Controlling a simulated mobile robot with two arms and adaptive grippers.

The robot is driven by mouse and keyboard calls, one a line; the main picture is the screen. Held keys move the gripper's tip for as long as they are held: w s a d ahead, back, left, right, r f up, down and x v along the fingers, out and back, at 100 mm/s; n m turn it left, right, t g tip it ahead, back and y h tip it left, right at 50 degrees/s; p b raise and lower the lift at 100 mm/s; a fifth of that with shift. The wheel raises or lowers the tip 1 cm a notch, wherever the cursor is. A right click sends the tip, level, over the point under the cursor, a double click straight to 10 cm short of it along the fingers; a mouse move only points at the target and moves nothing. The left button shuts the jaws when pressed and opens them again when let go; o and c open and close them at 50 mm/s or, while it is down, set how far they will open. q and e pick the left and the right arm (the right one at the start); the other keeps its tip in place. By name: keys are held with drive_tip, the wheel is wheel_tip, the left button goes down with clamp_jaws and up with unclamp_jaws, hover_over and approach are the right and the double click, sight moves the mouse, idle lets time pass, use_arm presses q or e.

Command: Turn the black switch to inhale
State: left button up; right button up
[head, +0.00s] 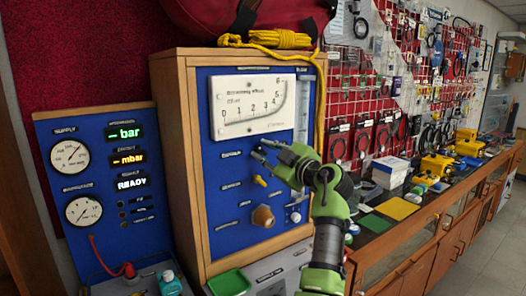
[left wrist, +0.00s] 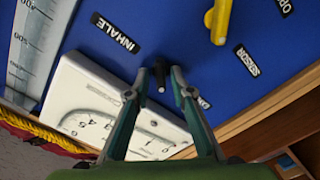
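The black switch (left wrist: 160,75) is a small dark lever on the blue panel in the left wrist view. The INHALE label (left wrist: 115,33) is up and to its left; a partly covered label is on its other side. My left gripper (left wrist: 161,72) is open, with one fingertip on each side of the switch. I cannot tell whether either finger touches it. In the head view my left gripper (head: 260,151) reaches the panel (head: 215,172) below the dial, and its fingers hide most of the switch. My right gripper is not in view.
A yellow lever (left wrist: 220,20) with a SENSOR label (left wrist: 246,61) is close by. Above the switch in the head view is the white dial gauge (head: 255,105). A brown knob (head: 263,216) sits lower. A gauge panel (head: 100,180) stands left; a cluttered bench runs right.

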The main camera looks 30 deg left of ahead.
use_arm(q)
clamp_jaws()
